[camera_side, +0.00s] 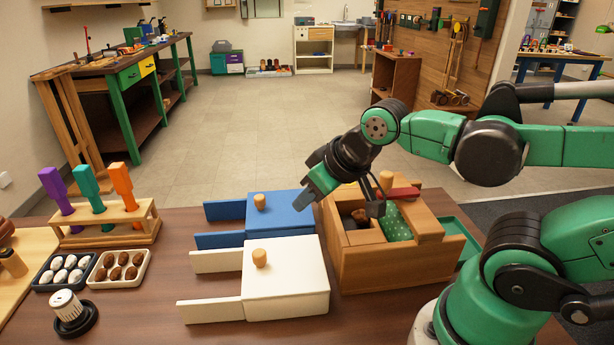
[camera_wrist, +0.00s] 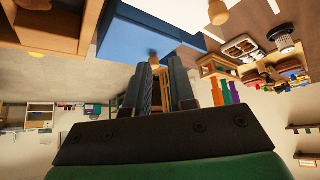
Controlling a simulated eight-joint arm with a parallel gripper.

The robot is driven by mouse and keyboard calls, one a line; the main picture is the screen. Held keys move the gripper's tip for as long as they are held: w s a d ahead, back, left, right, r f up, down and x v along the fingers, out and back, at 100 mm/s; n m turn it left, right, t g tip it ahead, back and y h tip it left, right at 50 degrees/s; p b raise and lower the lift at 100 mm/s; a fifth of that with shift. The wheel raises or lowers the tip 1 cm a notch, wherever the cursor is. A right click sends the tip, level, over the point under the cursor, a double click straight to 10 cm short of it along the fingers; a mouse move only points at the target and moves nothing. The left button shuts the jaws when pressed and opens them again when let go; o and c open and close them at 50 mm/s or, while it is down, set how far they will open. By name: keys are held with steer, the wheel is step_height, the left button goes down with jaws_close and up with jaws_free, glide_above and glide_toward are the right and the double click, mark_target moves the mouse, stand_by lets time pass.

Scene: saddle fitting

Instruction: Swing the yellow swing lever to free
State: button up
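My gripper (camera_side: 312,189) is above and left of this box, in the air near the blue box's right end. In the wrist view its two dark fingers (camera_wrist: 160,66) stand apart with nothing visibly held between them.
A blue box (camera_side: 281,213) and a white box (camera_side: 286,279), each with a round wooden knob, lie left of the wooden box. A tool rack (camera_side: 111,225) and egg-like pieces in trays (camera_side: 119,269) are further left. A green tray (camera_side: 461,236) is at right.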

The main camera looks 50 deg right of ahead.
steer(key=o, duration=0.4)
steer(key=shift+w+d+r+m, duration=0.1)
steer(key=shift+w+d+m, duration=0.1)
steer(key=shift+d+m, duration=0.2)
steer(key=shift+c, duration=0.2)
steer(key=shift+o, duration=0.5)
steer(key=d+m+g, duration=0.1)
steer(key=d+m, duration=0.1)
steer(key=w+d+m+g, duration=0.1)
steer(key=d+m, duration=0.1)
steer(key=d, duration=0.1)
steer(key=w+d+m+g+h, duration=0.1)
steer(key=d+m+g, duration=0.1)
steer(key=d, duration=0.1)
steer(key=shift+w+d+m, duration=0.1)
steer(key=shift+w+m, duration=0.05)
steer(key=shift+m, duration=0.25)
steer(key=d+m+g, duration=0.1)
steer(key=d, duration=0.1)
steer(key=d+f+m+g, duration=0.1)
steer(key=d+m, duration=0.1)
steer(key=d, duration=0.1)
steer(key=d+f+m, duration=0.1)
steer(key=d+m, duration=0.1)
steer(key=shift+d+g+y, duration=0.25)
steer(key=shift+g+y, duration=0.15)
steer(key=shift+d+f+m, duration=0.2)
steer(key=shift+d+m, duration=0.1)
steer(key=shift+m, duration=0.1)
steer(key=shift+f, duration=2.8)
